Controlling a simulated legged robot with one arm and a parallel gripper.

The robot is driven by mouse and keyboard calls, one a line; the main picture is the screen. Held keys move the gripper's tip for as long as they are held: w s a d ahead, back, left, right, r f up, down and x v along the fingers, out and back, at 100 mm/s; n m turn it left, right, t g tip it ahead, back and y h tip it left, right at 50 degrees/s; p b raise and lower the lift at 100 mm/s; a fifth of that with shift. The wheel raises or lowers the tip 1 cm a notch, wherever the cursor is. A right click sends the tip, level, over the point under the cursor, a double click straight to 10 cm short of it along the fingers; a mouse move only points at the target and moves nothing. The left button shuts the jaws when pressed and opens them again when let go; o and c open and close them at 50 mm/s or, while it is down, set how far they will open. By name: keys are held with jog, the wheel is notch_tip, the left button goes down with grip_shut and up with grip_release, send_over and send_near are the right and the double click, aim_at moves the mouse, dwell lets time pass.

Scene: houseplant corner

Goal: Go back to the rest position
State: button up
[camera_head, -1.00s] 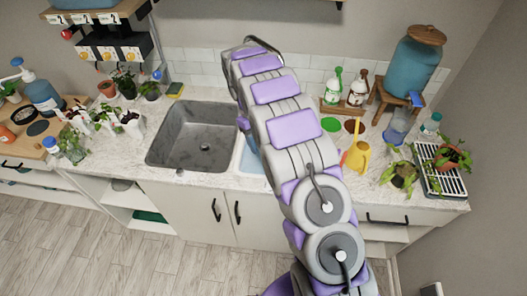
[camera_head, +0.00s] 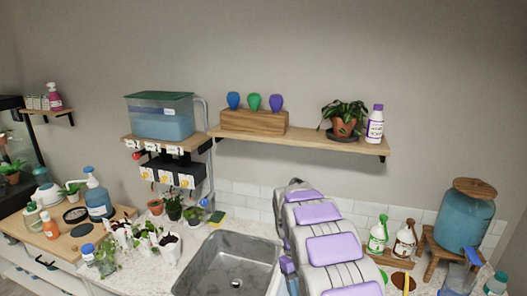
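My arm, grey with purple pads, rises from the bottom right over the counter, just right of the grey sink (camera_head: 228,268). Its far end is by the tiled wall, below the wooden shelf (camera_head: 305,143). My gripper is not visible; I cannot see its fingers or whether it holds anything.
The shelf carries a potted plant (camera_head: 343,121), a white bottle (camera_head: 375,123) and small coloured vases on a wooden block (camera_head: 254,122). A water tank (camera_head: 160,117) stands left. A blue dispenser (camera_head: 463,219) and spray bottles (camera_head: 378,235) stand right of my arm. Seedlings crowd the counter left of the sink.

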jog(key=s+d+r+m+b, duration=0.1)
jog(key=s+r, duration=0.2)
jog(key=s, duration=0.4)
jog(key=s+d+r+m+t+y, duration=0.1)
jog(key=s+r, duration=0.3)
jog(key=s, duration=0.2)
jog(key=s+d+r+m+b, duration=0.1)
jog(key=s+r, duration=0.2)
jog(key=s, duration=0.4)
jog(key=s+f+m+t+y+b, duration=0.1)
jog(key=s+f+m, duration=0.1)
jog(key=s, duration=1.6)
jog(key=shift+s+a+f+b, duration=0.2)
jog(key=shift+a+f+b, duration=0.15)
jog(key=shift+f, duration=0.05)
